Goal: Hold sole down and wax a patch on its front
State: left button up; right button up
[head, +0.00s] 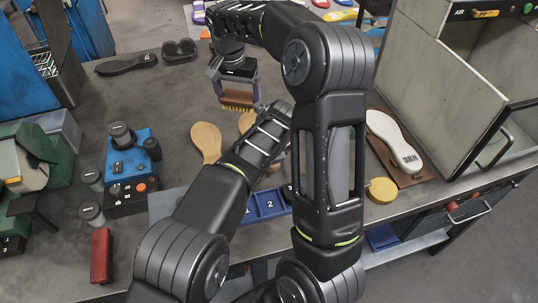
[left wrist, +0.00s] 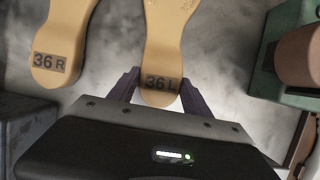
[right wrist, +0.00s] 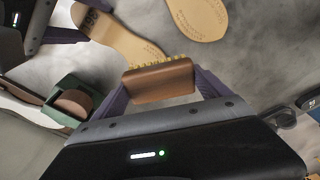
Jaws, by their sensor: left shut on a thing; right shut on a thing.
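My right gripper (right wrist: 160,92) is shut on a wooden brush (right wrist: 158,82) with yellow bristles; the brush also shows in the head view (head: 237,97), above the table. A tan sole marked 36 L (left wrist: 162,40) has its heel between the fingers of my left gripper (left wrist: 158,88), which is shut on it. In the right wrist view this sole (right wrist: 118,40) lies with its front end close to the brush bristles; I cannot tell whether they touch. A second tan sole, marked 36 R (left wrist: 60,35), lies beside it. In the head view my arms hide the left gripper.
A round yellow block (head: 382,190) lies at the table's right edge, near a white sole (head: 393,140) on a brown board. A blue numbered tray (head: 266,205) is in front of the soles. A blue machine (head: 130,165) stands on the left. A green-framed roller (right wrist: 72,100) is close to the held sole.

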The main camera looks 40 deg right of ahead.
send_over(242, 127)
jog(key=shift+s+a+f, duration=0.1)
jog(key=shift+f, duration=0.95)
jog(key=shift+s+a+f, duration=0.1)
jog(key=shift+f, duration=0.9)
jog(key=shift+f, duration=1.5)
jog(key=shift+f, duration=1.05)
jog(key=shift+s+d+r, duration=0.1)
jog(key=shift+s+d, duration=0.25)
jog(key=shift+d, duration=0.5)
jog(key=shift+s+d+r, duration=0.1)
jog(key=shift+s+d, duration=0.25)
jog(key=shift+d, duration=0.45)
jog(key=shift+d, duration=0.1)
jog(key=shift+s+d+f, duration=0.1)
jog(key=shift+s+d, duration=0.3)
jog(key=shift+d, duration=0.4)
jog(key=shift+s+d+f, duration=0.1)
jog(key=shift+s+d, duration=0.25)
jog(key=shift+d, duration=0.45)
jog(key=shift+a, duration=0.1)
